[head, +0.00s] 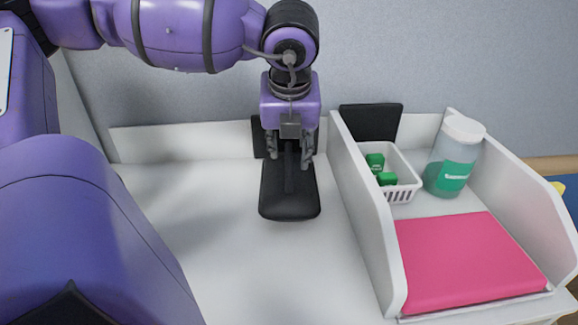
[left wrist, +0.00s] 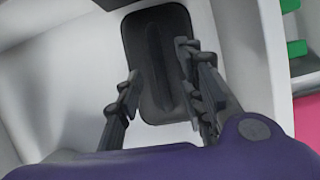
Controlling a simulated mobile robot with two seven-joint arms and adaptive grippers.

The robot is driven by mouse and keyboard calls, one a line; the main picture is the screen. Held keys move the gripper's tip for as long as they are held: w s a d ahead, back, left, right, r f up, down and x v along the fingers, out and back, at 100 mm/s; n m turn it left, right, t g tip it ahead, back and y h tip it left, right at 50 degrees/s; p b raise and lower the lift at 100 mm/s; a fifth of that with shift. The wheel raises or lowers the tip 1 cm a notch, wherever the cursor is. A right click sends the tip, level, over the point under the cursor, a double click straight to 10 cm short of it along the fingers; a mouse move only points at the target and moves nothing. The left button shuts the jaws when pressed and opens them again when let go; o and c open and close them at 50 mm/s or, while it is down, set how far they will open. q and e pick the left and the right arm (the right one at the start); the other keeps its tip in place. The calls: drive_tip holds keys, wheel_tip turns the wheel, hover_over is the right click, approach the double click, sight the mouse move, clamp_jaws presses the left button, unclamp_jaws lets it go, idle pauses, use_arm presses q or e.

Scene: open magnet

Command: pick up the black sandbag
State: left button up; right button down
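The black sandbag (head: 290,203) lies flat on the white surface, left of the white divider. It is a dark, rounded rectangle with a raised strip along its middle. It also shows in the left wrist view (left wrist: 158,25). My left gripper (head: 290,160) points down over the far half of the sandbag. Its two fingers are apart, one on each side of the raised strip, which shows between them in the left wrist view (left wrist: 160,65). I cannot tell whether the fingertips touch the bag. My right gripper is in neither view.
Right of the upright white divider (head: 365,215) are a white basket (head: 402,192) with green items, a translucent bottle (head: 452,160) and a pink pad (head: 465,262). A black panel (head: 371,122) stands behind the basket. The white surface (head: 200,200) left of the sandbag is clear.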

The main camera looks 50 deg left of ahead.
sight(289, 153)
use_arm(q)
drive_tip(key=x, duration=0.3)
drive_tip(key=shift+w+a+f+b, duration=0.1)
drive_tip(key=shift+w+f+b, duration=0.05)
drive_tip(key=shift+f+b, duration=0.15)
drive_tip(key=shift+r, duration=0.1)
drive_tip(key=shift+c, duration=0.2)
clamp_jaws()
drive_tip(key=shift+r, duration=0.1)
